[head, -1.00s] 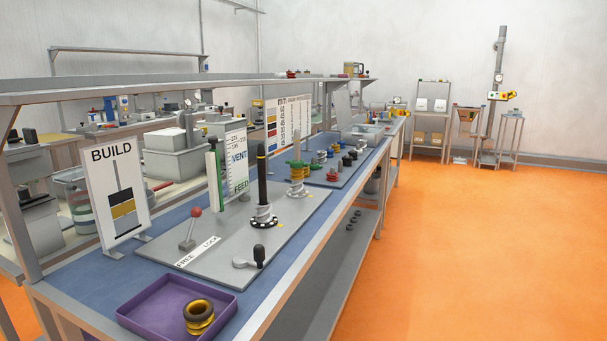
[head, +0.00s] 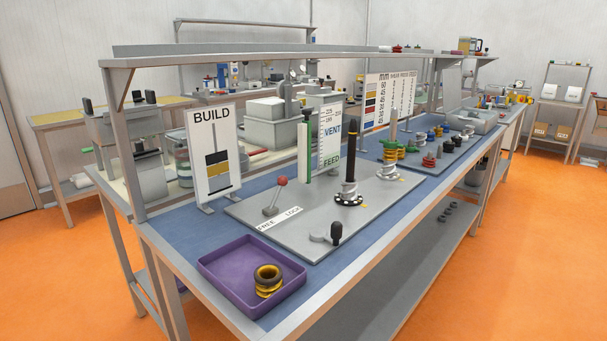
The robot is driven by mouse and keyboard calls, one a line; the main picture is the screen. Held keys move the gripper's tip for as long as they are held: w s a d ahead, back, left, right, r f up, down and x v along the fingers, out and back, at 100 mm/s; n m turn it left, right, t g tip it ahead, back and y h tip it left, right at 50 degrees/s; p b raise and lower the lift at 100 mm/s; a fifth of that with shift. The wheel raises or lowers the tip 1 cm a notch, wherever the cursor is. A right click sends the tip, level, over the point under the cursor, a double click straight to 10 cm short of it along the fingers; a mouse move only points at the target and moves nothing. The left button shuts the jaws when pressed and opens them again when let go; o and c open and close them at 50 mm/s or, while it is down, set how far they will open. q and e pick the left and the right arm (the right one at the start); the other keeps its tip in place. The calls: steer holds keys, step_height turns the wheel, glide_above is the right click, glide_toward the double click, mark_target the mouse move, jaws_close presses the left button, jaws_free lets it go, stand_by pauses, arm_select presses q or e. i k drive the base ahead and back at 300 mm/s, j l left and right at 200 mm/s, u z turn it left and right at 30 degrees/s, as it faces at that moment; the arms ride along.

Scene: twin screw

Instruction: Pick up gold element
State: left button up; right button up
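The gold element (head: 268,282) is a short ring-like piece with a dark top opening. It sits in the purple tray (head: 222,284) at the near left end of the blue-topped bench, toward the tray's right side. Neither of my grippers shows in the head view.
A grey plate (head: 305,225) behind the tray carries a red-knobbed lever (head: 277,195), a black crank knob (head: 336,232) and a tall dark shaft (head: 351,150). A BUILD sign (head: 212,150) stands at the left. A shelf (head: 250,60) overhangs the bench's back. Orange floor (head: 530,260) is clear at right.

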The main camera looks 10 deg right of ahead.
mark_target(401, 154)
steer(key=i+l, duration=0.1)
steer(key=l, duration=0.7)
steer(key=i+l+u, duration=0.15)
steer(key=l, duration=1.05)
steer(key=i+l, duration=0.15)
steer(key=l, duration=0.25)
steer(key=i+l, duration=0.2)
steer(key=l, duration=0.25)
steer(key=i+l+u, duration=0.15)
steer(key=l, duration=0.35)
steer(key=i+l, duration=0.15)
steer(key=l, duration=0.3)
steer(key=i+l+u, duration=0.1)
steer(key=l, duration=0.4)
steer(key=i+l, duration=0.2)
steer(key=l, duration=0.3)
steer(key=i+l+u, duration=0.15)
steer(key=l, duration=0.35)
steer(key=i+l, duration=0.1)
steer(key=l, duration=0.4)
steer(key=i+l+u, duration=0.1)
steer(key=l, duration=0.4)
